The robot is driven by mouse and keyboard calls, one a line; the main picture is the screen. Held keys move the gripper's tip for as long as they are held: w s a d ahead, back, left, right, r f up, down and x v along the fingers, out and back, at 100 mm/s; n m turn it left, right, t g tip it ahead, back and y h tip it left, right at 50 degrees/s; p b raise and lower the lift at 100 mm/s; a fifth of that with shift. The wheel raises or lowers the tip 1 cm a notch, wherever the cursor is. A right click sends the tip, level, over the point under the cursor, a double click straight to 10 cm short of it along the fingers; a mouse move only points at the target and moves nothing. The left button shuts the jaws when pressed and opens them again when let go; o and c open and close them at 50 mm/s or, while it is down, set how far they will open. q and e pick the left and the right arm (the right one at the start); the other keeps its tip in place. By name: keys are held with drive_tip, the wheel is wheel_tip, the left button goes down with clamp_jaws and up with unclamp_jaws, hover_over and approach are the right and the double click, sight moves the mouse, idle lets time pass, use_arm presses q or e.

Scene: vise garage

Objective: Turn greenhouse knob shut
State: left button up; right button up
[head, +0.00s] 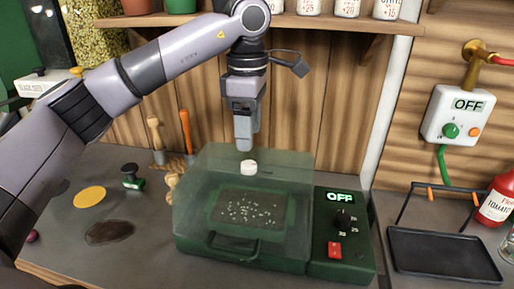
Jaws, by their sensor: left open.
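The greenhouse (195,220) is a dark green box with a clear lid, standing on the counter in the middle of the head view. A tray of soil with pale specks (250,209) shows through the lid. A round white knob (249,168) sits on top of the lid. A control panel (340,262) on its right side has a display reading OFF, a dark dial (343,220) and a red switch (335,250). My left gripper (244,146) points down, open, just above the white knob and seemingly apart from it. My right gripper is not in view.
A wooden shelf (300,22) with pots and jars runs above the greenhouse. To the right are a black tray (440,255), a red bottle (497,202) and a white wall box (462,117) reading OFF. Hand tools (186,130) stand behind, left of the greenhouse.

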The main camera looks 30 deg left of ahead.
sight(249, 164)
use_arm(q)
wheel_tip(249, 164, down, 7)
drive_tip(key=shift+s+r+p, duration=0.1)
drive_tip(key=shift+s+p, duration=0.05)
drive_tip(key=shift+p, duration=0.15)
drive_tip(key=c, duration=1)
